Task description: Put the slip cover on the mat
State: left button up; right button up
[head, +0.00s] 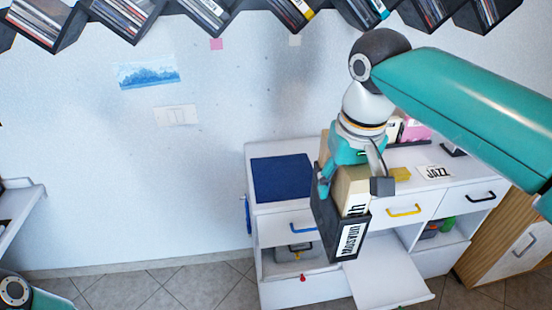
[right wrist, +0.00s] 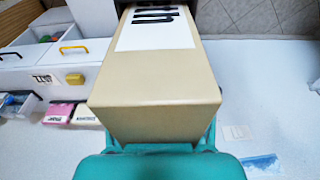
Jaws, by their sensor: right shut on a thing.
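The dark slip cover (head: 326,232) sits around the lower part of a beige box (head: 343,189), whose top end sticks out of it. A white label with large black letters runs across both. My right gripper (head: 353,182) is shut on the beige box and holds both in the air in front of the cabinet. In the right wrist view the beige box (right wrist: 155,92) fills the middle, and the cover is mostly hidden behind it. The dark blue mat (head: 281,178) lies bare on the cabinet top, left of the gripper.
The white cabinet (head: 254,228) has drawers and an open lower door (head: 390,272) below the held box. A yellow block (head: 400,174) and a JAZZ card (head: 434,172) are on its top, right of the gripper. Zigzag disc shelves (head: 130,25) hang above.

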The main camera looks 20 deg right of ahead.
aim_at(285, 179)
jog(key=i, duration=1.2)
jog(key=z, duration=0.05)
